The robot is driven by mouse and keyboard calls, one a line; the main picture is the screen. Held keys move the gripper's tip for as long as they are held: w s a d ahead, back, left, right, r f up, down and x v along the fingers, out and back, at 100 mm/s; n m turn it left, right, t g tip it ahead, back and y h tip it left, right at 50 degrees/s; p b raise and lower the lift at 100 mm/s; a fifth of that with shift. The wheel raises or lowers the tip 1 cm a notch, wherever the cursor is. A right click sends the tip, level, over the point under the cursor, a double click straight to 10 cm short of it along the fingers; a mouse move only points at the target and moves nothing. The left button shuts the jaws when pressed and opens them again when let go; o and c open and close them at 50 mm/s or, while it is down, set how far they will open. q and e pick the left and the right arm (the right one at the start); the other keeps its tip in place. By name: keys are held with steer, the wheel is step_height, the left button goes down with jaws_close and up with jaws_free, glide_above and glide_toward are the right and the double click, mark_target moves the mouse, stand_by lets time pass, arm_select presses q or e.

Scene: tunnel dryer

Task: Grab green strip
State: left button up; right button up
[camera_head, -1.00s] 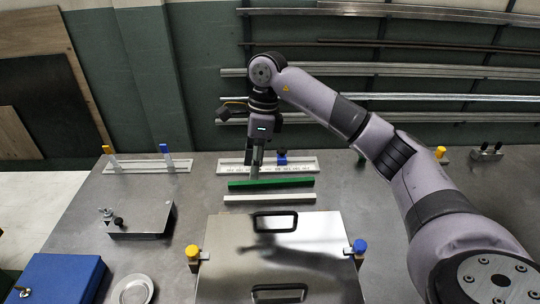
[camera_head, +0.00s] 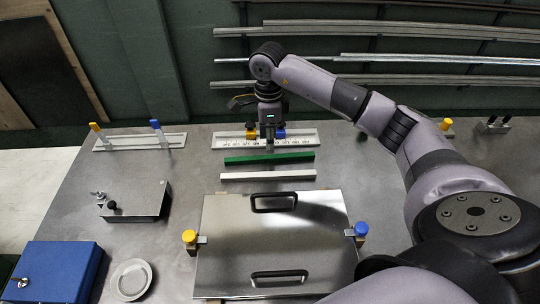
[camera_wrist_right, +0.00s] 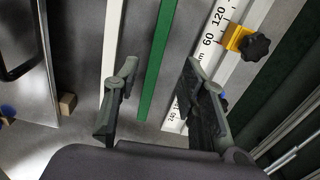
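The green strip (camera_head: 240,160) lies flat on the grey table, just in front of the ruler rail and behind a white strip (camera_head: 240,176). My right gripper (camera_head: 269,148) points down over the green strip near its middle. In the right wrist view its two fingers (camera_wrist_right: 160,72) are apart, with the green strip (camera_wrist_right: 153,60) running between them below. I cannot tell the exact height of the fingertips above it. The white strip (camera_wrist_right: 110,40) passes by the left finger. My left gripper is not in view.
The ruler rail (camera_head: 225,141) with yellow and blue clamps stands right behind the strip. A metal lid with two handles (camera_head: 240,240) lies in front. A blue box (camera_head: 55,270), a round dish (camera_head: 131,280) and a metal block (camera_head: 140,203) are at the left.

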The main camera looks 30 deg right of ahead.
mark_target(270, 156)
steer(key=shift+s+f, duration=0.1)
steer(key=shift+f, duration=0.4)
steer(key=f+p, duration=0.2)
steer(key=f, duration=0.2)
steer(key=shift+s+f, duration=0.2)
steer(key=shift+f, duration=0.3)
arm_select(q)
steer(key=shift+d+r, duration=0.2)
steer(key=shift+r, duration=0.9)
arm_select(e)
steer(key=shift+c, duration=0.3)
jaws_close()
